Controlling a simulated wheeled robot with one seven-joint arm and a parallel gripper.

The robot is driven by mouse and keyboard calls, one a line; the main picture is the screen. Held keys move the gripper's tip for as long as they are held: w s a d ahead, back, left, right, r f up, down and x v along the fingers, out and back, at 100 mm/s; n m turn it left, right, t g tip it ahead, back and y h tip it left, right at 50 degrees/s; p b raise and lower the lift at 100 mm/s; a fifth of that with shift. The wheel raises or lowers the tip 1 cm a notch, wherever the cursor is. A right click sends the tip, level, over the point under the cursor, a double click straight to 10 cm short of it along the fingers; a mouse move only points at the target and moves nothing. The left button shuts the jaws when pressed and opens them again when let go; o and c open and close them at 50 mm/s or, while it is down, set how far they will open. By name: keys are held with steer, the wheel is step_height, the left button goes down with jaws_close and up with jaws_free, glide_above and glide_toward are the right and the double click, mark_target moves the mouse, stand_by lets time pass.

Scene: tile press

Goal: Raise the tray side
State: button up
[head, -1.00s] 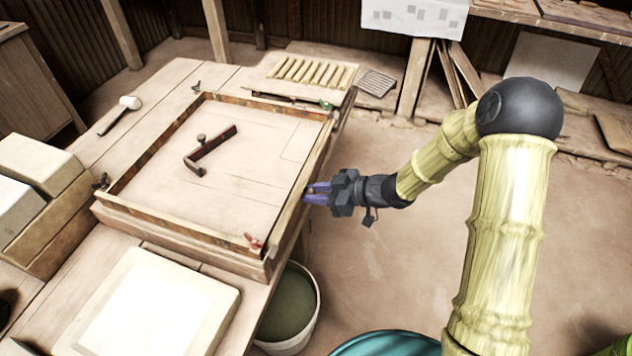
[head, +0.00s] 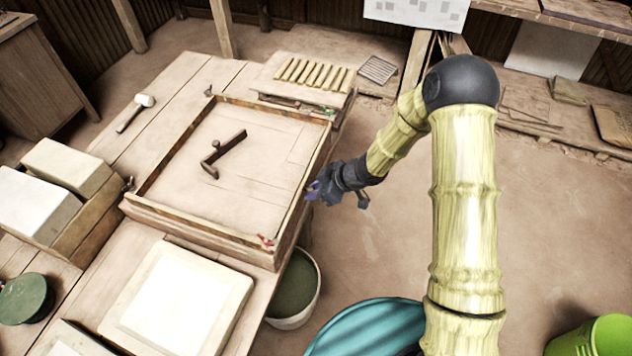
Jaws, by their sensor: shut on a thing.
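A shallow wooden tray (head: 190,225) with low side walls stands on the bench. Its right side (head: 297,205) is a narrow board along the tray's right edge. My gripper (head: 312,190) is at the outer face of this right side, about midway along it. Its purple fingers are shut on the tray side. The fingertips are small here, and the exact grip is partly hidden. The side looks close to upright, but I cannot tell its exact angle. A red catch (head: 266,240) sits at the near right corner.
A dark angled tool (head: 222,150) lies inside the tray. A pale slab (head: 175,300) lies in front of it. A bucket (head: 296,290) stands on the floor below the bench's right edge. A mallet (head: 135,112) lies at the left. The floor right of my gripper is clear.

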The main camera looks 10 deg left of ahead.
steer(key=shift+a+r+h+p, duration=0.2)
steer(key=shift+r+h+p, duration=0.35)
steer(key=shift+p, duration=1.9)
steer(key=shift+a+r+h+p, duration=0.25)
steer(key=shift+h+p, duration=0.4)
steer(key=shift+p, duration=1.8)
steer(key=p, duration=0.2)
steer(key=shift+r+h+p, duration=0.15)
steer(key=shift+h+p, duration=0.15)
steer(key=p, duration=0.3)
steer(key=shift+a+h, duration=0.2)
steer(key=shift+h, duration=0.2)
steer(key=shift+w+f+p, duration=0.1)
steer(key=shift+f+p, duration=0.1)
steer(key=shift+p, duration=0.4)
steer(key=o, duration=0.9)
steer(key=shift+a, duration=0.1)
steer(key=p+v, duration=0.1)
steer(key=v, duration=0.4)
steer(key=p+v, duration=0.2)
steer(key=v, duration=0.4)
steer(key=p+v, duration=0.2)
steer(key=v, duration=0.4)
steer(key=shift+w+r, duration=0.25)
steer(key=shift+w, duration=0.1)
steer(key=shift+a, duration=0.15)
